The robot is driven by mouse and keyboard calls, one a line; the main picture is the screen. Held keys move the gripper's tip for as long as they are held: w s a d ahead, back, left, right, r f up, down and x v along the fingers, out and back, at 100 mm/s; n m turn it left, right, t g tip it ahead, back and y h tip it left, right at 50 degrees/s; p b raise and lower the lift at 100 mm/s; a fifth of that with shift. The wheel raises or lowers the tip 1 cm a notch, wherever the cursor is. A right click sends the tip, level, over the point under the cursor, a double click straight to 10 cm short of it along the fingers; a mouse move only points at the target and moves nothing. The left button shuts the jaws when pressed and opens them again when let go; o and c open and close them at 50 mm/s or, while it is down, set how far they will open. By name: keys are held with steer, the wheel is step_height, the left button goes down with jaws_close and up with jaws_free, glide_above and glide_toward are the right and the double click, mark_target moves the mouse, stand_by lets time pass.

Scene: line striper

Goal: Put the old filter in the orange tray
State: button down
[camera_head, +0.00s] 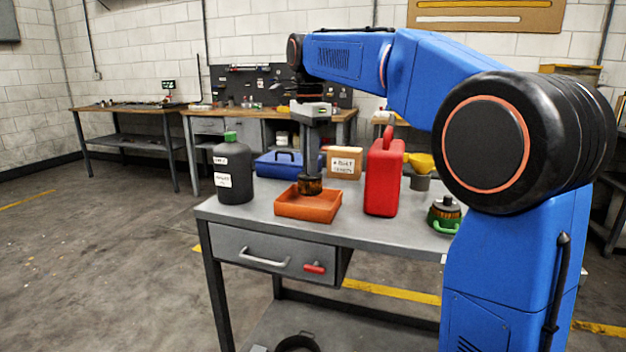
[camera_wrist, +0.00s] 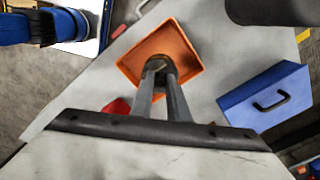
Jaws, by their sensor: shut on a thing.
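The orange tray (camera_head: 290,208) lies on the grey workbench near its front edge, and it also shows in the wrist view (camera_wrist: 137,62). My gripper (camera_head: 311,172) points straight down over the tray. It is shut on the old filter (camera_head: 310,185), a short dark cylinder with a brownish side. The filter is over the tray's back part; I cannot tell whether it touches the tray floor. In the wrist view my gripper's fingers (camera_wrist: 158,72) meet over the tray and hide most of the filter.
A black bottle with a green cap (camera_head: 233,170) stands left of the tray. A red can (camera_head: 383,178) stands close on its right. A blue toolbox (camera_head: 278,165) and a cardboard box (camera_head: 344,163) are behind. A green-handled part (camera_head: 444,214) and a yellow funnel (camera_head: 420,164) are further right.

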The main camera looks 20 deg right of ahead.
mark_target(309, 178)
steer(key=shift+f, duration=2.1)
steer(key=shift+f, duration=0.1)
steer(key=c, duration=1.7)
jaws_free()
step_height(309, 178, up, 12)
steer(key=shift+r, duration=0.1)
steer(key=s+d+f+n+t, duration=0.1)
steer(key=s+f+n, duration=0.4)
steer(key=s+f, duration=0.6)
steer(key=s+d+f+n+t, duration=0.2)
steer(key=s+f+n, duration=0.3)
steer(key=s+f, duration=0.6)
steer(key=s+d+f+n+t, duration=0.1)
steer(key=s+d+f+n, duration=0.3)
steer(key=s+f, duration=0.7)
steer(key=shift+s+n+t, duration=0.25)
steer(key=shift+n+t, duration=0.15)
steer(key=shift+n, duration=0.7)
